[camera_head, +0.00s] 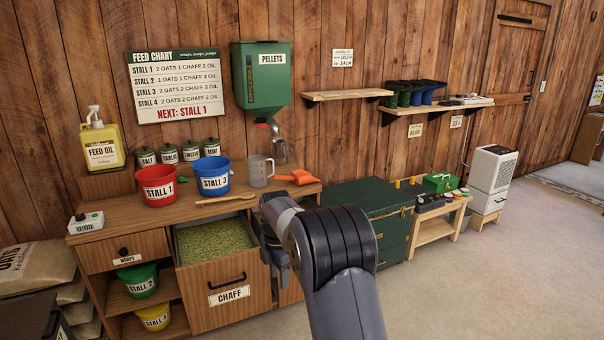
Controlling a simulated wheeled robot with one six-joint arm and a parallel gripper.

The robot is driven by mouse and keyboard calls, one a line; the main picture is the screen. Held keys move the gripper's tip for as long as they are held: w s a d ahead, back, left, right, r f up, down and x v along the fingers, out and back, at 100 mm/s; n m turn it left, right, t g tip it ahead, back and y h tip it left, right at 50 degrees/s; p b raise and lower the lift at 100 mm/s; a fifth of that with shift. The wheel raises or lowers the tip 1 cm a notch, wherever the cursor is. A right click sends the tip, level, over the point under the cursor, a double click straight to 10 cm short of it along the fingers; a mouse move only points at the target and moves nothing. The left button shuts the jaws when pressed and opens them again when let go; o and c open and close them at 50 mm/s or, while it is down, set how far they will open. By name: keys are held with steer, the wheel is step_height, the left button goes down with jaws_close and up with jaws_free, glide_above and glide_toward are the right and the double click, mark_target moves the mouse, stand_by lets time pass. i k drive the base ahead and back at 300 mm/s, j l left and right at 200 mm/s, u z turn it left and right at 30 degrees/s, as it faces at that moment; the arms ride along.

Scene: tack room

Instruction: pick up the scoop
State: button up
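The scoop (297,177) is orange and lies on the wooden counter (100,228), near its right end. It is right of a clear measuring jug (261,171). My gripper (278,268) is in front of the counter, lower than the scoop and nearer to me, beside the right side of the open chaff drawer. It is apart from the scoop. My arm hides part of the gripper, so whether its fingers are open or shut is unclear. Nothing is visibly held.
A red bucket (156,186), a blue bucket (212,178) and a wooden spoon (226,200) are on the counter. The pellets dispenser (262,80) hangs above, its spout near the scoop. The chaff drawer (228,302) juts out. Floor at right is clear.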

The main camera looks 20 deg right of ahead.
mark_target(299, 176)
steer(key=i+l, duration=0.2)
steer(key=i, duration=0.45)
steer(key=i+l, duration=0.2)
steer(key=i, duration=0.45)
steer(key=i+l+z, duration=0.1)
steer(key=i, duration=0.55)
steer(key=i+l, duration=0.25)
steer(key=i, duration=0.4)
